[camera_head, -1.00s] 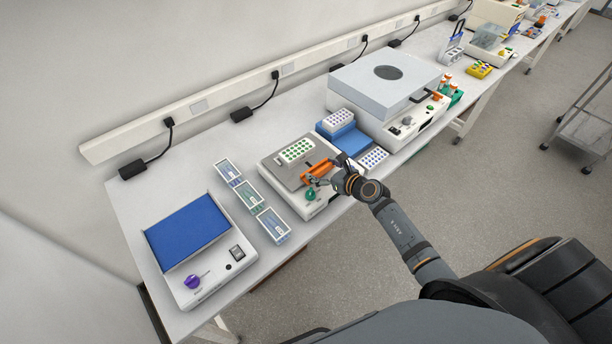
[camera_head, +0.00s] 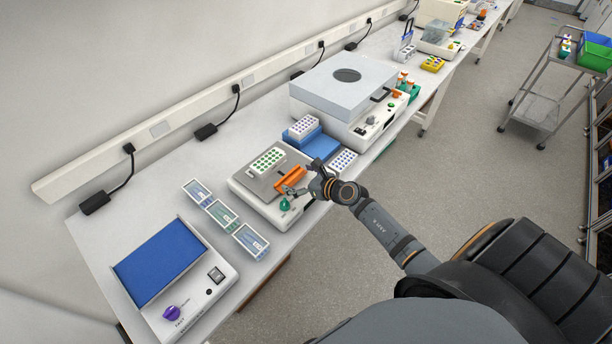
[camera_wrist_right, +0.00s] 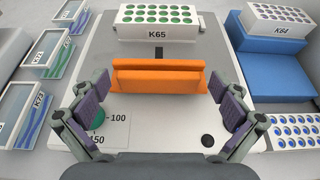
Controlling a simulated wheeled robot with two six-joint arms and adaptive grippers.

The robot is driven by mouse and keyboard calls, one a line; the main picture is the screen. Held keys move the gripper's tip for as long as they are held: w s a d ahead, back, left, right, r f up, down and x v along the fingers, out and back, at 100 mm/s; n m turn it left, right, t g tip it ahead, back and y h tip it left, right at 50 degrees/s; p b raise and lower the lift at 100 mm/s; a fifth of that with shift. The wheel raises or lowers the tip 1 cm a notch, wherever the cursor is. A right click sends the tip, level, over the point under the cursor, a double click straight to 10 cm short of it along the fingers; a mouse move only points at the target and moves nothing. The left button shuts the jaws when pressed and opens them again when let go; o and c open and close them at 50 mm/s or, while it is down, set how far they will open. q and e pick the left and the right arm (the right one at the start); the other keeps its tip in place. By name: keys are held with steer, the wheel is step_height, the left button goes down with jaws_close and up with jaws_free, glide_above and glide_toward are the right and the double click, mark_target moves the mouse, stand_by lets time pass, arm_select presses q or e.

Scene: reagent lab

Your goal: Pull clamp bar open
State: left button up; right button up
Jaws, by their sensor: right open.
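The clamp bar (camera_head: 290,178) is an orange bar lying across the grey top plate of a white shaker (camera_head: 246,192). In the right wrist view the orange bar (camera_wrist_right: 158,84) shows two parallel orange pieces, in front of a rack marked K65 (camera_wrist_right: 159,25) with green-topped tubes. My right gripper (camera_wrist_right: 159,82) is open, with one finger beyond each end of the bar. A gap shows between each fingertip and the bar. In the head view the right gripper (camera_head: 300,179) is at the bar's near side. My left gripper is not in view.
A green knob (camera_head: 285,204) sits on the shaker's front. Small labelled boxes (camera_head: 224,215) stand to its left, beside a blue-topped device (camera_head: 160,262). A blue block (camera_head: 318,146) with a K64 rack (camera_wrist_right: 278,20) and a large grey-lidded machine (camera_head: 345,84) stand to its right.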

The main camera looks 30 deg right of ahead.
steer(key=v, duration=1.1)
steer(key=shift+s, duration=0.2)
